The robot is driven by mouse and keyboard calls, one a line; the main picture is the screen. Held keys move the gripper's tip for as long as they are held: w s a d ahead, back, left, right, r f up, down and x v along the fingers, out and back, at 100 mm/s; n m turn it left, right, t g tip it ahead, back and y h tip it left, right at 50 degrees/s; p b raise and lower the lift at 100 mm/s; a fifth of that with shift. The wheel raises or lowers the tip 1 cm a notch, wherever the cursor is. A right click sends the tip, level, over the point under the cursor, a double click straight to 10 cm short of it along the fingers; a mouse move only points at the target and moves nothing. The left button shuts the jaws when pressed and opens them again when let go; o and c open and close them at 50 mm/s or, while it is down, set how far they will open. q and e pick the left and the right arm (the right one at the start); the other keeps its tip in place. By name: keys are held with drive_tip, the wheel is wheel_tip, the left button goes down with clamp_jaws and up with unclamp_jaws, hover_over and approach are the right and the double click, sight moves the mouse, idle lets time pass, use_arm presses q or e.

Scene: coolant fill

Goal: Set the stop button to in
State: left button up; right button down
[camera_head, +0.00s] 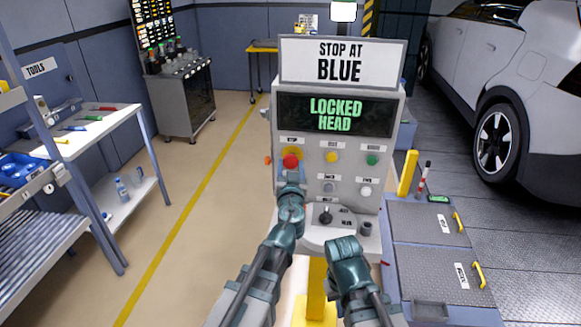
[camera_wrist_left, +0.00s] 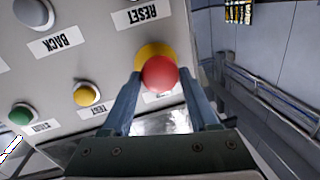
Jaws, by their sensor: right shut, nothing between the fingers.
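The red stop button (camera_head: 291,161) sits on a yellow collar at the upper left of the grey console's button panel. In the left wrist view the red button (camera_wrist_left: 160,74) shows between my left gripper's two fingers, with the yellow collar (camera_wrist_left: 153,50) behind it. My left gripper (camera_head: 290,186) is just below the button in the head view. Its fingers (camera_wrist_left: 158,88) are spread apart, one on each side of the button; I cannot tell whether they touch it. My right gripper (camera_head: 342,243) is shut and empty, low in front of the console. How deep the button sits is hard to tell.
The console (camera_head: 400,120) has a screen (camera_head: 335,115) reading "LOCKED HEAD", a sign (camera_head: 342,62) reading "STOP AT BLUE", a yellow button (camera_head: 332,157), a green button (camera_head: 372,160) and a black knob (camera_head: 325,216). A tool bench (camera_head: 110,120) stands left, a car (camera_head: 510,90) right.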

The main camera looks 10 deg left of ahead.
use_arm(q)
clamp_jaws()
drive_tip(key=shift+w, duration=0.9)
drive_tip(key=shift+s, duration=0.1)
drive_tip(key=o, duration=0.7)
unclamp_jaws()
